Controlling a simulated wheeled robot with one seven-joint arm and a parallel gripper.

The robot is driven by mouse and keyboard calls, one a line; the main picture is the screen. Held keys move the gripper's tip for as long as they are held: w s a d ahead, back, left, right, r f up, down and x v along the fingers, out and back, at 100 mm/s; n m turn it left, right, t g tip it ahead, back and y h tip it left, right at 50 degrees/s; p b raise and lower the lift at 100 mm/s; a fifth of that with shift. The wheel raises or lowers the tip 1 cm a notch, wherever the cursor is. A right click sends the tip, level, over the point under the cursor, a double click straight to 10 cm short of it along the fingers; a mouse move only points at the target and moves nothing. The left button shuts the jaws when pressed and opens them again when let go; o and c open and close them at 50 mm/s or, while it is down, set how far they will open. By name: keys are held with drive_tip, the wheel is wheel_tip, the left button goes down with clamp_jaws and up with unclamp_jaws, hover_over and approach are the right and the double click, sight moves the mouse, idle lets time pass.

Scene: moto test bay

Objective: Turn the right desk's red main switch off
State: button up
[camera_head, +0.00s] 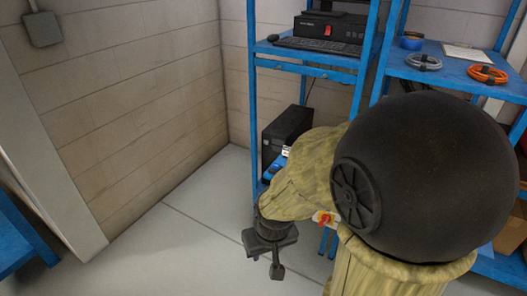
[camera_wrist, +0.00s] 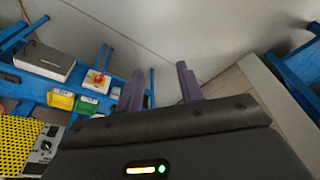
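A red rotary switch on a yellow and white plate (camera_head: 323,218) shows in the head view, partly hidden behind my arm, low by blue frame legs. In the wrist view a red switch (camera_wrist: 97,78) sits on a blue frame, left of my gripper's fingers. I cannot tell for sure which desk it belongs to. My gripper (camera_wrist: 160,70) has its two fingers spread with nothing between them. In the head view my gripper (camera_head: 277,268) points down above the floor, left of the switch and apart from it.
A blue rack (camera_head: 312,62) holds a keyboard and a black box with a red part (camera_head: 327,29); a black computer (camera_head: 285,135) stands lower. Orange cable (camera_head: 487,74) lies on the right shelf. Yellow (camera_wrist: 61,100) and green bins (camera_wrist: 86,105) hang near the switch.

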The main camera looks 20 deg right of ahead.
drive_tip(key=w+d+f+m+t+h+b, duration=0.1)
drive_tip(key=w+d+f+m+t+b, duration=0.25)
drive_tip(key=w+f+b, duration=0.65)
drive_tip(key=w+d+f+m+t+h+b, duration=0.1)
drive_tip(key=w+d+f+m+t+b, duration=0.3)
drive_tip(key=w+f+b, duration=0.6)
drive_tip(key=s+d+f+m+h+b, duration=0.3)
drive_tip(key=d+f+m+h+b, duration=0.1)
drive_tip(key=d+f+h+b, duration=0.2)
drive_tip(key=s+d+f+m+t+h+b, duration=0.1)
drive_tip(key=s+d+f+m+h+b, duration=0.2)
drive_tip(key=d+f+b, duration=0.4)
wheel_tip(320, 180, down, 3)
drive_tip(key=d+m+h, duration=0.1)
drive_tip(key=h, duration=0.1)
drive_tip(key=shift+s+d+h, duration=0.15)
drive_tip(key=shift+s+h, duration=0.05)
drive_tip(key=shift+h, duration=0.2)
drive_tip(key=shift+f+t, duration=0.1)
drive_tip(key=shift+t, duration=0.15)
drive_tip(key=b+x, duration=0.2)
drive_tip(key=x, duration=1.5)
drive_tip(key=shift+w, duration=0.25)
drive_tip(key=shift+d, duration=0.1)
